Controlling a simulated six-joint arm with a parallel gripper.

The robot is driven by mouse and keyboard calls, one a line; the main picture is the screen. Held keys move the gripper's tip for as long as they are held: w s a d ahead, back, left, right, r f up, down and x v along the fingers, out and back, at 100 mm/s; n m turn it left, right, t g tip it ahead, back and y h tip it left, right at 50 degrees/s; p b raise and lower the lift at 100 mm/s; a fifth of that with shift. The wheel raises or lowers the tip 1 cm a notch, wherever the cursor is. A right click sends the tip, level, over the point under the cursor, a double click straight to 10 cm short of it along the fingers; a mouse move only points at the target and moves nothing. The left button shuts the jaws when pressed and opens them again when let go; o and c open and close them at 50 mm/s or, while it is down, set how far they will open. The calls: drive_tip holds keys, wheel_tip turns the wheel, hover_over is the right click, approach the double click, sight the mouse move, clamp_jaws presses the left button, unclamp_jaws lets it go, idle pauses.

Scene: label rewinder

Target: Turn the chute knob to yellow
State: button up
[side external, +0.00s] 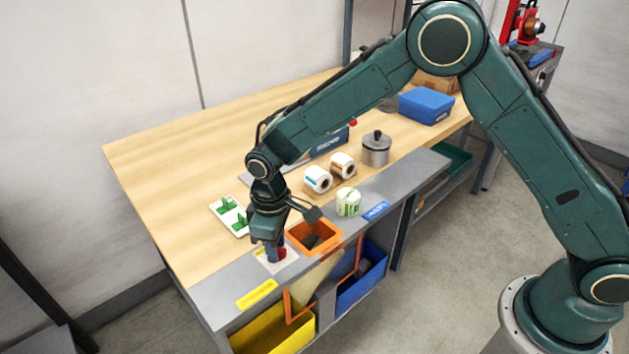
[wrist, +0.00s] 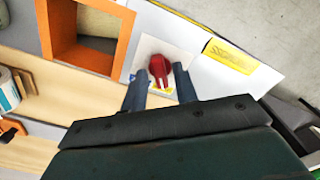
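The red chute knob (wrist: 160,72) sits on a pale square plate (wrist: 150,48) with small blue and yellow marks at its lower edge in the wrist view. The narrow end of the knob, with a pale line, points down toward the yellow mark. My gripper (wrist: 160,80) is open, with one finger on each side of the knob. I cannot tell whether either finger touches it. In the side view my gripper (side external: 274,248) reaches down over the plate, and the knob (side external: 282,253) shows only partly behind the fingers.
An orange-framed chute opening (side external: 314,236) is close beside the gripper. A yellow label (side external: 257,294) and a blue label (side external: 376,211) mark the bench edge. Below are a yellow bin (side external: 275,335) and a blue bin (side external: 360,288). Label rolls (side external: 318,179) stand on the wooden top.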

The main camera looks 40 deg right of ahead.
drive_tip(key=shift+o, duration=0.2)
drive_tip(key=shift+r, duration=0.1)
wheel_tip(320, 180, up, 14)
idle(0.8)
drive_tip(key=s+d+r+m+t, duration=0.3)
drive_tip(key=s+d+r, duration=0.85)
drive_tip(key=d, duration=0.25)
drive_tip(key=s+d+m+t, duration=0.1)
drive_tip(key=s+d, duration=0.3)
drive_tip(key=s, duration=0.4)
drive_tip(key=s+d+m+t, duration=0.1)
drive_tip(key=s+d+m, duration=0.2)
drive_tip(key=s, duration=0.5)
drive_tip(key=shift+d+t, duration=0.3)
drive_tip(key=shift+d, duration=0.1)
